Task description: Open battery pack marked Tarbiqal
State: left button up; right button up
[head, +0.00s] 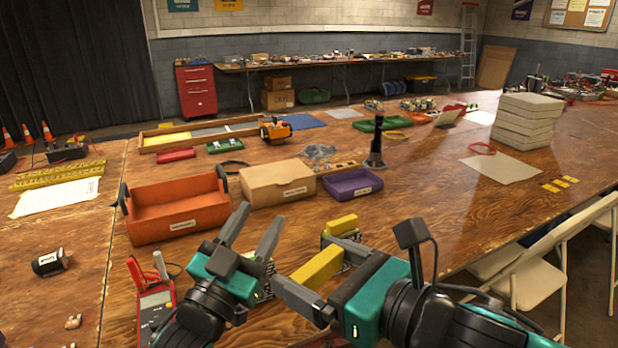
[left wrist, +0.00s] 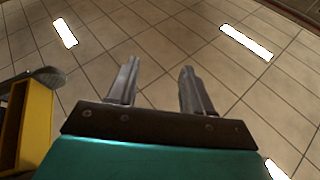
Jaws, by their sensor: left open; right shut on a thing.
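A yellow block (head: 318,268), which looks like a battery pack, is held between the fingers of my right gripper (head: 312,275). No name can be read on it. My left gripper (head: 258,222) is open and empty, fingers pointing up, just left of the held block. In the left wrist view its fingers (left wrist: 157,88) stand apart with nothing between them. A yellow object (left wrist: 35,130) shows at the left edge of that view, probably the held block. A second yellow block (head: 342,224) stands behind the right gripper, its lower part partly hidden; no marking is readable.
An orange tray (head: 150,232), a tan box (head: 275,198) and a purple tray (head: 352,197) stand behind the grippers. A red multimeter (head: 155,308) lies at front left. A dark upright device (head: 376,150) stands farther back.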

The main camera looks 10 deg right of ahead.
pick_arm(q)
jog(key=s+d+r+m+g+h, duration=0.2)
jog(key=d+r+m+g+h, duration=0.15)
jog(key=r+m+h, duration=0.35)
jog(key=s+d+r+m+g+h, duration=0.2)
jog(key=d+r+m+g+h, duration=0.15)
jog(key=r, duration=0.55)
jog(key=s+d+r+m+g, duration=0.3)
jog(key=s+d+m+g, duration=0.35)
jog(key=m+g, duration=0.9)
jog(key=m+t+y, duration=0.5)
jog(key=m+y, duration=0.6)
jog(key=y, duration=1.1)
send_near(319, 262)
jog(key=shift+h, duration=0.25)
jog(key=f, duration=0.3)
jog(key=w+f, duration=0.1)
jog(key=f, duration=0.6)
jog(key=shift+w+d, duration=0.15)
jog(key=shift+d, duration=0.25)
